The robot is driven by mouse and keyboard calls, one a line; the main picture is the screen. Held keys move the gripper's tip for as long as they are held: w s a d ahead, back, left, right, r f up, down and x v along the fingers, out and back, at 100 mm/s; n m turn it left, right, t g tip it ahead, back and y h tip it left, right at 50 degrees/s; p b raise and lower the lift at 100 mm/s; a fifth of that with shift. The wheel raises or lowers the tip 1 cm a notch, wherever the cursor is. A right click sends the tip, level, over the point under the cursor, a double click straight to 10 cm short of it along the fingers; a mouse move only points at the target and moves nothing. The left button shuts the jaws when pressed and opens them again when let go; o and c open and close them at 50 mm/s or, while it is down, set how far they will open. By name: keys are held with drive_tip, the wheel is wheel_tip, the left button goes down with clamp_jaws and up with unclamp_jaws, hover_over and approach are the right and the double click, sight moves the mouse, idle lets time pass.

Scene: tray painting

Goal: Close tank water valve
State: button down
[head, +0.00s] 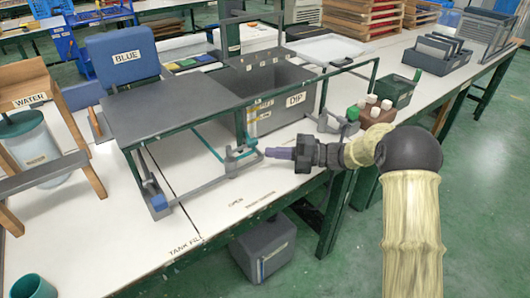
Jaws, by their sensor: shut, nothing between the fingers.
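My gripper (270,153) is shut, with purple fingers pointing left, and nothing shows between them. It is just right of a grey fitting with a teal bar (243,152) at the table's front edge. Whether the fingertips touch it I cannot tell. This fitting may be the tank water valve; its handle position is not clear. The lettering OPEN (236,203) and TANK FILL (186,244) is on the table near the front edge. The grey tank labelled DIP (295,100) stands behind the fitting.
A grey platform in a green frame (170,104) stands left of the tank, with a blue container (124,58) behind it. A wooden stand labelled WATER (30,100) is at far left. The front-left table is mostly clear.

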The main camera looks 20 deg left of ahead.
drive_tip(key=w+d, duration=0.6)
drive_tip(key=d, duration=0.1)
drive_tip(key=shift+w+p, duration=0.2)
drive_tip(key=shift+p, duration=0.2)
